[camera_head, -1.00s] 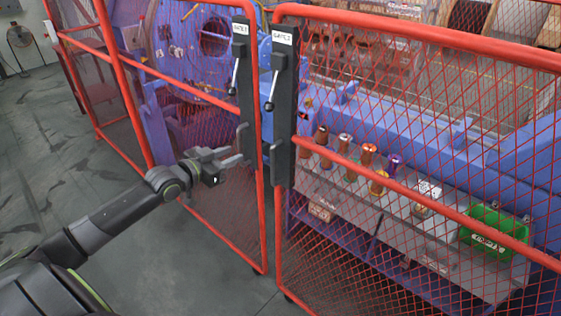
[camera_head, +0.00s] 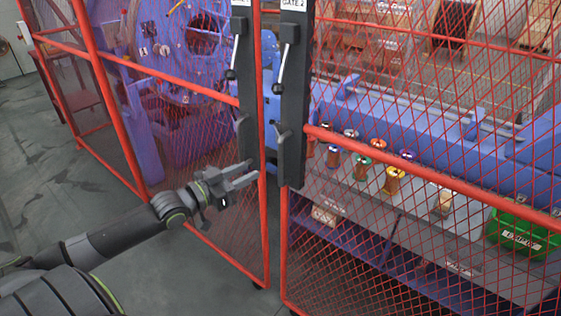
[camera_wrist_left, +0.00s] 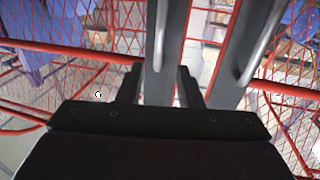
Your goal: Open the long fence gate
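Two red mesh gate leaves meet near the middle of the head view: a left leaf (camera_head: 180,85) and a right leaf (camera_head: 430,180) labelled GATE 2. I cannot tell which is the long one. Each has a dark upright lock plate, left (camera_head: 247,95) and right (camera_head: 294,110), with a lever: left lever (camera_head: 234,55), right lever (camera_head: 281,65). A narrow gap shows between the leaves. My left gripper (camera_head: 250,174) is open and empty, in front of the left leaf's lower lock plate. In the wrist view its fingers (camera_wrist_left: 160,85) stand apart before the dark plates. My right gripper is out of view.
Behind the mesh stand blue machinery (camera_head: 190,45) and a grey bench (camera_head: 350,195) with several spools and a green bin (camera_head: 522,236). Grey floor (camera_head: 60,190) is clear at the left.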

